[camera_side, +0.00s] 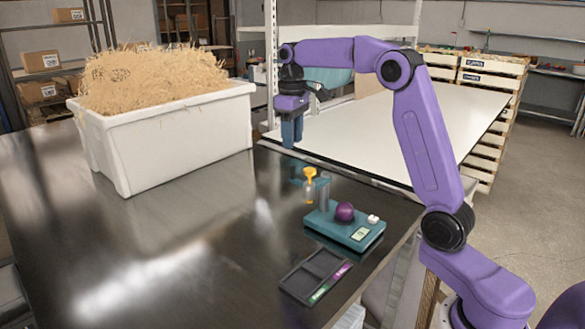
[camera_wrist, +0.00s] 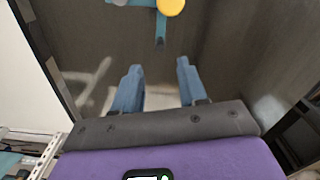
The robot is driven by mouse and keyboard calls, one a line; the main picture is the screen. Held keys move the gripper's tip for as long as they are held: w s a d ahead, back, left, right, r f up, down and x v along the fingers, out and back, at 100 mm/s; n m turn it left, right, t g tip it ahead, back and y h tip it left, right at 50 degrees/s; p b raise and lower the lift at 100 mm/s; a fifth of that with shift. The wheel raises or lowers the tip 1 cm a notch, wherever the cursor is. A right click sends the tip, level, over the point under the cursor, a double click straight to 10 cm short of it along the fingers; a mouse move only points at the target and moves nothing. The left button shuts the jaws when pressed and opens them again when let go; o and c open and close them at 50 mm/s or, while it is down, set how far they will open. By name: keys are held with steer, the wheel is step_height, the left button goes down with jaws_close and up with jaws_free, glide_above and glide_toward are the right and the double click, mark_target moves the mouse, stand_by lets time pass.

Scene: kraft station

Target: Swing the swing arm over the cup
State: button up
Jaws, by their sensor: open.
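A teal device (camera_side: 345,228) with a small display stands on the dark table. Its teal swing arm (camera_side: 297,182) is raised beside a grey post (camera_side: 324,190) and points left, off the base. A yellow knob (camera_side: 309,173) tops the arm. The arm's tip (camera_wrist: 160,28) and the knob (camera_wrist: 171,6) show at the top of the wrist view. A round purple thing (camera_side: 344,212) sits on the base; I cannot tell whether it is the cup. My gripper (camera_side: 292,136) is open and empty (camera_wrist: 160,68), pointing down behind the device, apart from the arm.
A white bin (camera_side: 165,143) heaped with straw stands on the left of the table. A dark tray (camera_side: 316,275) with a green and a purple strip lies in front of the device. A pale table (camera_side: 400,125) is behind. Dark table left of the device is clear.

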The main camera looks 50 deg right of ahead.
mark_target(293, 165)
step_height(293, 165, down, 9)
steer(key=shift+f, duration=0.15)
stand_by(0.4)
jaws_close()
